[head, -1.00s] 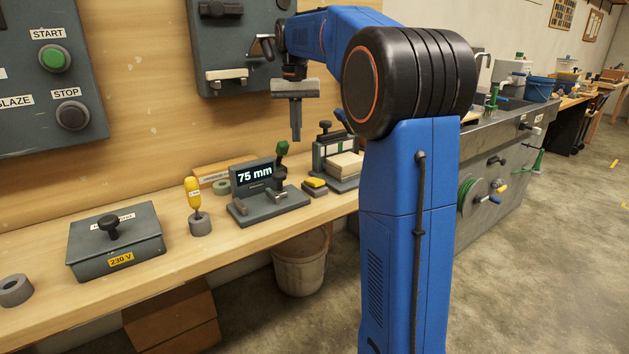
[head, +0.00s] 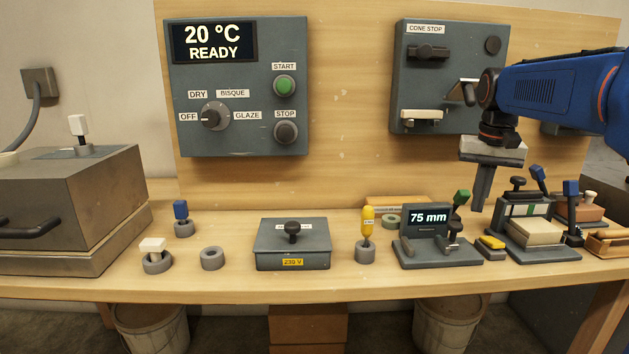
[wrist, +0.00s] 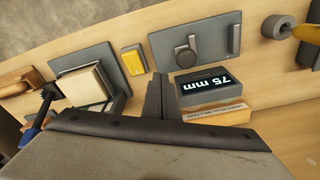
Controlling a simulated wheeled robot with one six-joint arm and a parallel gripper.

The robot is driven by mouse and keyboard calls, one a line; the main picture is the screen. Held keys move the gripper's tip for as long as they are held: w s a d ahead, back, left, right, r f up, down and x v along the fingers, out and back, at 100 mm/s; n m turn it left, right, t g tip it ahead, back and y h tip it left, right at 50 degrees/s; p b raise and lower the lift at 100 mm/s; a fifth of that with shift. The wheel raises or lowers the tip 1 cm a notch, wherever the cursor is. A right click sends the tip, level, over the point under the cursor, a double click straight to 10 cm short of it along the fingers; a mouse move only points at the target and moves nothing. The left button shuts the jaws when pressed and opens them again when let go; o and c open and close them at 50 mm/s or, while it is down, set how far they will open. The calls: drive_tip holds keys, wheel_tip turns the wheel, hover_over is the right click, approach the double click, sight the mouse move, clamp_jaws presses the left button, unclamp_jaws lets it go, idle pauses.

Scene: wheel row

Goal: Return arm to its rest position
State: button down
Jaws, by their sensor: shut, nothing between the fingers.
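My blue arm (head: 550,88) reaches in from the right in the head view. My gripper (head: 481,190) points down above the bench, with its fingers together and nothing between them. It hangs in the air to the right of the gauge that reads 75 mm (head: 428,217). In the wrist view my gripper's fingers (wrist: 162,90) show shut over bare bench, between the gauge (wrist: 212,88) and the grey block stand (wrist: 65,62). The yellow-topped block (head: 492,243) lies on the bench just below and right of the gripper.
A wall box labelled CONE STOP (head: 447,70) is close behind the arm. A stand with a pale block (head: 535,232), a yellow-handled tool (head: 367,225), a 230 V box (head: 291,250) and a kiln (head: 70,205) line the bench. The control panel (head: 237,125) reads READY.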

drive_tip(key=s+a+f+n+t, duration=0.1)
drive_tip(key=s+a+f, duration=0.2)
drive_tip(key=s+f, duration=0.3)
drive_tip(key=s+a+f+n+t, duration=0.1)
drive_tip(key=s+a+f, duration=0.2)
drive_tip(key=s, duration=0.9)
drive_tip(key=s+a+f+n+t, duration=0.1)
drive_tip(key=s+a+f+n, duration=0.1)
drive_tip(key=s+f, duration=0.7)
drive_tip(key=shift+s+a+f+t, duration=0.3)
drive_tip(key=shift+a+f, duration=0.15)
drive_tip(key=shift+a, duration=0.45)
